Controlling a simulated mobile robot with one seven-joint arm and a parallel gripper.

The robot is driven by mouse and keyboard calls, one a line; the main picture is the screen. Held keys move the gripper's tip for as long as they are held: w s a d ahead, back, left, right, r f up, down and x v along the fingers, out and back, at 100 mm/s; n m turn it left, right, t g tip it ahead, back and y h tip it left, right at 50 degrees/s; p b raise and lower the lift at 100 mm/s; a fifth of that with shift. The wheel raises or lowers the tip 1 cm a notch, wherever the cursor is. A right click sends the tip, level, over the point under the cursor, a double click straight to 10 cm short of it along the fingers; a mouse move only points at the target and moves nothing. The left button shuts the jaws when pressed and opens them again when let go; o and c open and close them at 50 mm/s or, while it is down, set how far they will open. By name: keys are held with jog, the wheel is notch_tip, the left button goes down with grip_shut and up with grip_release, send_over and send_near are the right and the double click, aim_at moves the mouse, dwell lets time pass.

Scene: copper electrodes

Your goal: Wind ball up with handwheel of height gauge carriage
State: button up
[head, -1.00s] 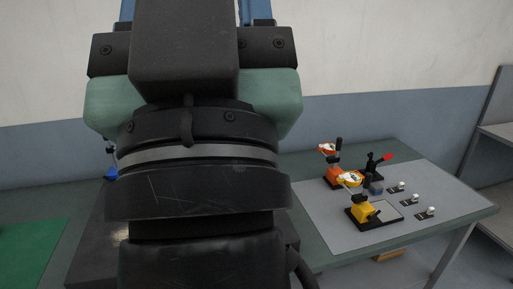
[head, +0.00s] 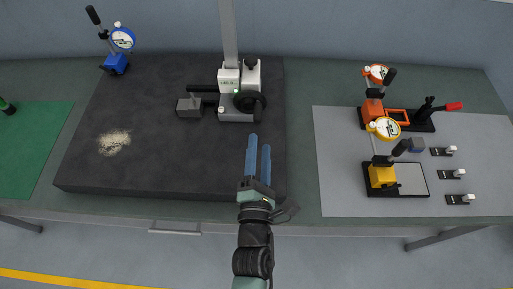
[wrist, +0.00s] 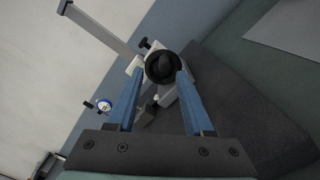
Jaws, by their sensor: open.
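The height gauge (head: 229,35) stands on the dark granite plate, with its pale column upright and a white and grey carriage (head: 229,78). The black handwheel (head: 250,103) is on the carriage's front right. In the wrist view the handwheel (wrist: 162,67) appears between the fingertips, facing me. My gripper (head: 259,145) has two long blue fingers, open and empty. It is in front of the handwheel, apart from it in the head view. A dark arm reaches left from the carriage over a grey block (head: 189,108). I cannot make out the ball clearly.
The granite plate (head: 180,170) carries a pale powdery patch (head: 114,142) and a blue dial gauge stand (head: 116,64) at back left. A grey mat (head: 340,190) on the right holds orange and yellow dial stands. The plate's front is clear.

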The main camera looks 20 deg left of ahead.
aim_at(258, 123)
jog(key=shift+n, duration=0.5)
jog(key=shift+w+a+f+b, duration=0.15)
jog(key=shift+w+a+f, duration=0.25)
jog(key=shift+w, duration=0.9)
jog(key=shift+w+a+f+b, duration=0.15)
jog(key=shift+w+a, duration=0.45)
jog(key=shift+w, duration=0.65)
jog(key=shift+w+a+f+b, duration=0.1)
jog(key=shift+w+a+f, duration=0.3)
jog(key=shift+w, duration=0.9)
jog(key=shift+w+a+r, duration=0.15)
jog(key=shift+w+a, duration=0.05)
jog(key=shift+w, duration=0.1)
jog(key=shift+c, duration=0.4)
grip_shut()
